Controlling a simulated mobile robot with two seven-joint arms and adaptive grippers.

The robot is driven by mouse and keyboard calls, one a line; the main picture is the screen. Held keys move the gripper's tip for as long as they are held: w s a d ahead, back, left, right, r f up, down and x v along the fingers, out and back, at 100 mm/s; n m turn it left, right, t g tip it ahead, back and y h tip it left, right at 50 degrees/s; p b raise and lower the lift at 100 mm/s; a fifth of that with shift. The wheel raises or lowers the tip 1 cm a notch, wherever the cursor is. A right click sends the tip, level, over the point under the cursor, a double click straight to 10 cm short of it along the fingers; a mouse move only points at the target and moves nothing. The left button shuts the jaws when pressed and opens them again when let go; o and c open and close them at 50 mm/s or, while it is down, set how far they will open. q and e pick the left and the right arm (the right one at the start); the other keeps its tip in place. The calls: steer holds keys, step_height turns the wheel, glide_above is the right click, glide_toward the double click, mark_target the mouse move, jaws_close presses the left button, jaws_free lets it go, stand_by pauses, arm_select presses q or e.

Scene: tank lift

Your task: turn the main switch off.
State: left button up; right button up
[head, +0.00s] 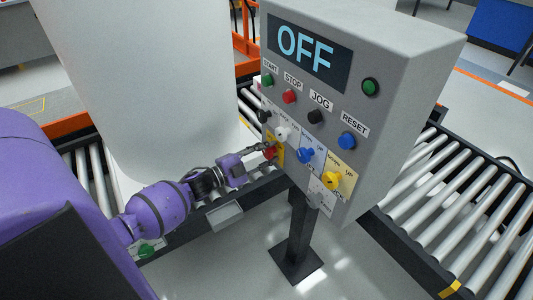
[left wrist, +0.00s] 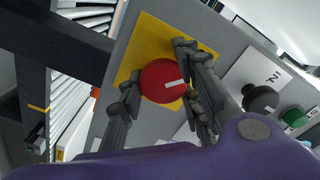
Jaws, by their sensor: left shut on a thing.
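The main switch is a red round knob (head: 269,153) on a yellow plate at the lower left of the grey control box (head: 400,110). The left wrist view shows the red knob (left wrist: 164,80) with a short white mark, on its yellow plate (left wrist: 150,38). My left gripper (head: 264,151) reaches it from the left. In the left wrist view its fingers (left wrist: 163,84) stand on both sides of the knob and are shut on it. The display (head: 305,50) on the box reads OFF. My right gripper is not in view.
Roller conveyors (head: 450,190) run behind and to the right. A large white tank (head: 140,90) stands at the left.

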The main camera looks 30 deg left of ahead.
arm_select(q)
steer(key=shift+s+d+f, duration=0.15)
steer(key=shift+s+f, duration=0.1)
steer(key=shift+f, duration=0.2)
steer(key=o, duration=1)
steer(key=shift+o, duration=0.3)
steer(key=shift+w+r, duration=0.1)
steer(key=shift+r, duration=0.05)
steer(key=v, duration=1.2)
